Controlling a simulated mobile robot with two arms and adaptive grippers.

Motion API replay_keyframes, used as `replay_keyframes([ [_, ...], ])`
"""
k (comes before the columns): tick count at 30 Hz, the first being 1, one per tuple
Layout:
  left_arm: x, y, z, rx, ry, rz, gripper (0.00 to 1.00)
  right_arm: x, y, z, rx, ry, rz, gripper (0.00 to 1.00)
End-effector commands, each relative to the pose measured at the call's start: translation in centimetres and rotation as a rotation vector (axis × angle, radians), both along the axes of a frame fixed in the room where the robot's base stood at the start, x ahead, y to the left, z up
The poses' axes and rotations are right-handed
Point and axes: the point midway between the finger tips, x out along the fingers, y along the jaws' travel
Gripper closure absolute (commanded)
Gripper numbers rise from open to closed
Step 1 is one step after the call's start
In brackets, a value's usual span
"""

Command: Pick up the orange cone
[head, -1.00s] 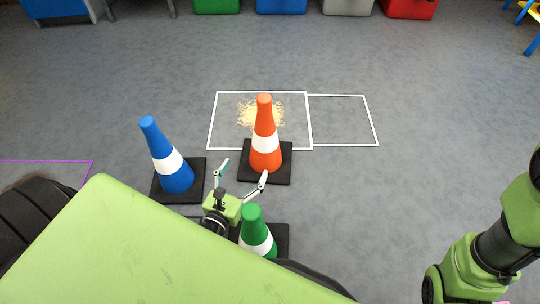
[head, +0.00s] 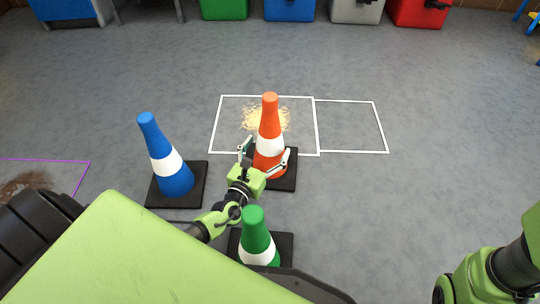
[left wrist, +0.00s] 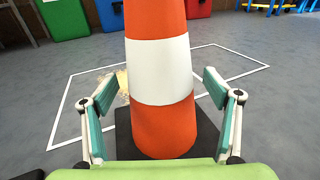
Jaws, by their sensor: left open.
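The orange cone (head: 269,119) with a white band stands upright on its black square base in the head view, at the front edge of a white-lined floor box. In the left wrist view the cone (left wrist: 163,128) fills the middle, its top cut off by the frame. My left gripper (head: 266,158) is open around the cone's lower part. One finger is on each side of it, and gaps show between the fingers and the cone in the left wrist view (left wrist: 160,95). My right gripper is not in view; only part of my right arm shows at lower right.
Two white-lined boxes (head: 350,101) mark the floor, with a yellowish patch (head: 250,118) in the left one. Bins (head: 289,10) line the back.

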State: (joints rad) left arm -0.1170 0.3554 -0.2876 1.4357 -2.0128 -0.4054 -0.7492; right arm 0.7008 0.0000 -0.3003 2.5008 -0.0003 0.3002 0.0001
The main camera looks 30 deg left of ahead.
Motion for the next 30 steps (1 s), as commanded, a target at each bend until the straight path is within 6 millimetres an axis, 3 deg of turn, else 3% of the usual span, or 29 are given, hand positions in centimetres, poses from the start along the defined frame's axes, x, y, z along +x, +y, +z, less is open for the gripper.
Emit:
replay_keyframes([
  [4,1.9,0.1,-0.4,0.0,0.0,0.001,0.19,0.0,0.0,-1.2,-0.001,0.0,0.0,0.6],
  [12,2.3,0.1,-0.2,0.001,0.001,0.0,0.19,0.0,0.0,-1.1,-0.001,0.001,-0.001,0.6],
  [13,2.3,0.1,-0.2,0.001,0.001,0.0,0.22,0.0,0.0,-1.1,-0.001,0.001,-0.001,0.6],
  [19,2.2,0.1,-0.2,0.001,0.001,0.0,0.73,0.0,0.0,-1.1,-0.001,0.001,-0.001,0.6],
  [30,2.3,0.1,0.4,0.0,-0.003,0.0,0.74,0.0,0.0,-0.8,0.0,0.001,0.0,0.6],
])
